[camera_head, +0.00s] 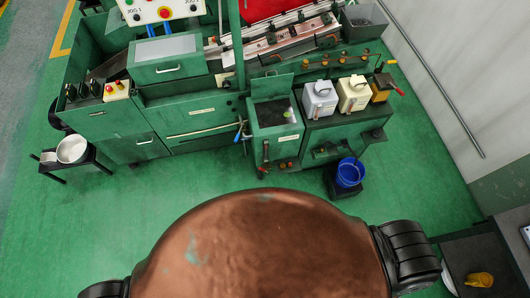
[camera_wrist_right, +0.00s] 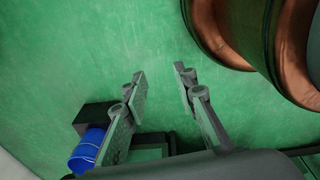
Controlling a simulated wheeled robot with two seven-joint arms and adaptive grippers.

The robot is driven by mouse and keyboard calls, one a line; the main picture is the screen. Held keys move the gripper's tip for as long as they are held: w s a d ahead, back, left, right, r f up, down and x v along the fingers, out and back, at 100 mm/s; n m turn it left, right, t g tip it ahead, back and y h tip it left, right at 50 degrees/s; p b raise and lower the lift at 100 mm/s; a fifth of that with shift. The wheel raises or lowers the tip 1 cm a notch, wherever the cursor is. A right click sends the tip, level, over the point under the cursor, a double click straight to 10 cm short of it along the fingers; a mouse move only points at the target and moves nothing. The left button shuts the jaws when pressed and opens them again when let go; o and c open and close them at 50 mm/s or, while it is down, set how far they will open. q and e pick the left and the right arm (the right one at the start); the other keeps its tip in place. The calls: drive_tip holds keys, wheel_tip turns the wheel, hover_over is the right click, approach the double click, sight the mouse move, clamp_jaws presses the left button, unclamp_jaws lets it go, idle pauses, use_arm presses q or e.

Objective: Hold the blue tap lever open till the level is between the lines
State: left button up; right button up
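A small blue lever (camera_head: 239,131) shows on the left side of a green tank cabinet (camera_head: 262,151) in the head view. It is too small to tell how far it is turned. No level or lines can be made out. A blue bucket (camera_head: 350,172) stands on a dark block at the cabinet's right end, under a thin spout pipe. The bucket also shows at lower left in the right wrist view (camera_wrist_right: 86,151). My right gripper (camera_wrist_right: 160,76) is open and empty above the green floor, apart from the bucket. My left gripper is in neither view.
A white canister (camera_head: 320,100) and a cream canister (camera_head: 353,94) stand on the cabinet. A dark stand with a pale bowl (camera_head: 72,150) is at left. A dark table with a yellow object (camera_head: 479,280) is at lower right. Green floor (camera_head: 200,176) lies open before the machine.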

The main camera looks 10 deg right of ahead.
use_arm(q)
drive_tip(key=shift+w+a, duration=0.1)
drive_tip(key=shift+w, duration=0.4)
use_arm(e)
drive_tip(key=shift+a, duration=0.1)
drive_tip(key=shift+c, duration=0.2)
drive_tip(key=shift+f, duration=0.1)
drive_tip(key=shift+c, duration=0.8)
drive_tip(key=shift+f+b, duration=0.25)
drive_tip(key=shift+b, duration=0.1)
drive_tip(key=shift+c, duration=0.7)
drive_tip(key=f+b, duration=0.4)
drive_tip(key=s+f+b, duration=0.1)
drive_tip(key=f+b, duration=0.8)
drive_tip(key=f, duration=0.1)
drive_tip(key=shift+s+b, duration=0.15)
drive_tip(key=shift+b, duration=0.25)
clamp_jaws()
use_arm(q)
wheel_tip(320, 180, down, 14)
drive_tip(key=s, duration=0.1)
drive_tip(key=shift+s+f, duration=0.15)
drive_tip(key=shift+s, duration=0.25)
use_arm(e)
drive_tip(key=shift+r, duration=0.15)
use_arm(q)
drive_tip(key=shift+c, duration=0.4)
